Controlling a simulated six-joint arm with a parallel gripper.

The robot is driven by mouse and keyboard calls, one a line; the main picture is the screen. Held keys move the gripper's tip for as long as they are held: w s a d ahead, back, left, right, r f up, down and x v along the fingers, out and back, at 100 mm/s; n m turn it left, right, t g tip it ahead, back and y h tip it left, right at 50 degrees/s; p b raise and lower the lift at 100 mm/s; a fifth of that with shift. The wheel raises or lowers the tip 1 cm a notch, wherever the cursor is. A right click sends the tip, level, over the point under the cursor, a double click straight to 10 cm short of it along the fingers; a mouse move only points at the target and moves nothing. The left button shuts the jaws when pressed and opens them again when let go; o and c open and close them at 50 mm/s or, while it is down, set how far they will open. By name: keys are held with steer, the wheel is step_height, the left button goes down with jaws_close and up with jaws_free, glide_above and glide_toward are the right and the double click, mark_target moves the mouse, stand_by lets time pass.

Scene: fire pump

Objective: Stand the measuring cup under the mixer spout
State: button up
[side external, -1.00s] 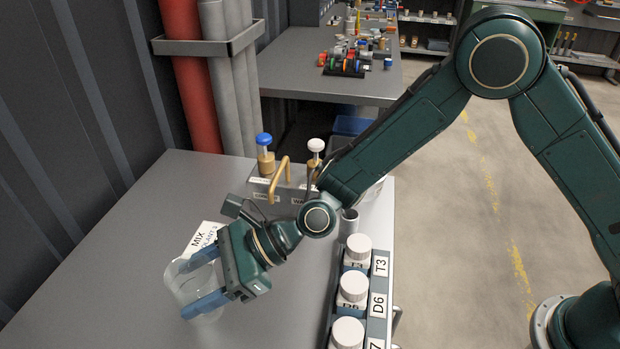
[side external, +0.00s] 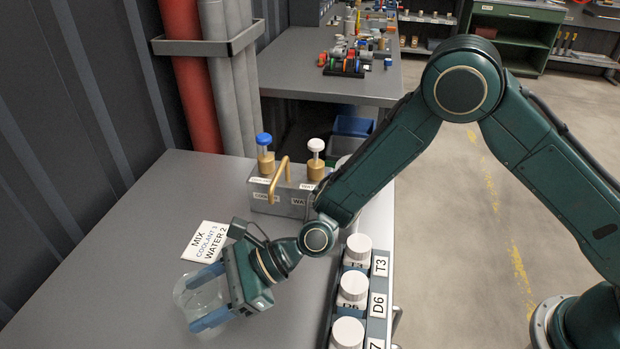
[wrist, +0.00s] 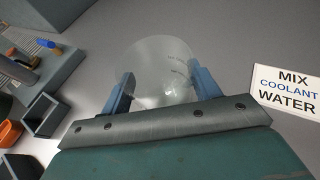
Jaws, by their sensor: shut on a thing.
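The clear measuring cup (side external: 203,297) is at the front left of the grey table in the side view, between the blue fingers of my gripper (side external: 208,296). My gripper is shut on the cup from its right side. In the wrist view the cup (wrist: 158,75) shows between both fingers (wrist: 160,92), with faint markings on its wall. I cannot tell whether its base touches the table. The mixer (side external: 288,194) is a grey box at the back of the table, with a brass spout (side external: 277,180) arching toward the front. The area under the spout looks empty.
A white card (side external: 206,242) reading mix, coolant and water lies behind the cup. A blue-topped plunger (side external: 265,150) and a white-topped plunger (side external: 316,158) rise from the mixer. A rack of white-capped bottles (side external: 353,287) lines the table's right edge. The table's left side is clear.

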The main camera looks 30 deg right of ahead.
steer(key=shift+f, duration=0.1)
steer(key=o, duration=1)
steer(key=shift+o, duration=0.2)
steer(key=shift+d+r, duration=0.15)
steer(key=shift+r, duration=0.05)
steer(key=v, duration=1.1)
steer(key=shift+d, duration=0.3)
steer(key=shift+s+r, duration=0.1)
steer(key=shift+r, duration=0.05)
steer(key=shift+r, duration=0.1)
